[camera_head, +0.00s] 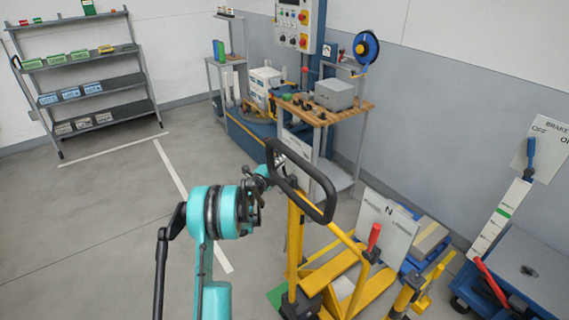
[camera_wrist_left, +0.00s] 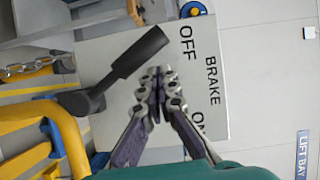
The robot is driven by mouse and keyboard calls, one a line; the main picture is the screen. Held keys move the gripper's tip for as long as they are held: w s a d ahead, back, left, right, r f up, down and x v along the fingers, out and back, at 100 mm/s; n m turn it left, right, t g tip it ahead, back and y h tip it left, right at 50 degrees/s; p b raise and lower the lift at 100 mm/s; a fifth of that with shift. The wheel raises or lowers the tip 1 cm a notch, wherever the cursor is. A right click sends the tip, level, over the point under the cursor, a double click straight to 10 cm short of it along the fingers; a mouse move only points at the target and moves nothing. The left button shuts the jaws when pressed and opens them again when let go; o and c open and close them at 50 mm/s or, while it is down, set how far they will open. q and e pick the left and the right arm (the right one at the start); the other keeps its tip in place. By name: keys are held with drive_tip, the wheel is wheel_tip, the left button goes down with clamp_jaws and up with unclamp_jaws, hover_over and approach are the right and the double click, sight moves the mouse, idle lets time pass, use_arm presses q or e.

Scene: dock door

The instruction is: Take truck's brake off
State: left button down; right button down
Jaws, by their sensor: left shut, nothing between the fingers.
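A yellow truck (camera_head: 350,275) with a black loop handle (camera_head: 318,205) stands in front of me. In the left wrist view a pale plate (camera_wrist_left: 110,45) reads BRAKE, OFF and ON. A black lever (camera_wrist_left: 140,55) crosses it, its grip end toward OFF. My left gripper (camera_wrist_left: 156,75) is shut and empty, its fingertips in front of the plate, just beside the lever. Whether they touch the lever, I cannot tell. In the head view the left gripper (camera_head: 277,160) is beside the loop handle, partly hidden by it. My right gripper is not in view.
At the right a blue cart (camera_head: 520,270) has its own BRAKE plate (camera_head: 550,150) with a blue-gripped lever (camera_head: 530,155). A plate marked N (camera_head: 388,222) and a red-gripped lever (camera_head: 374,236) are by the truck. A wooden bench (camera_head: 318,115) stands behind. Floor at left is clear.

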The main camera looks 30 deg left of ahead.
use_arm(q)
drive_tip(key=shift+w+a+f, duration=0.1)
drive_tip(key=shift+w+a, duration=0.05)
drive_tip(key=shift+a, duration=0.3)
drive_tip(key=shift+a, duration=0.1)
idle(0.4)
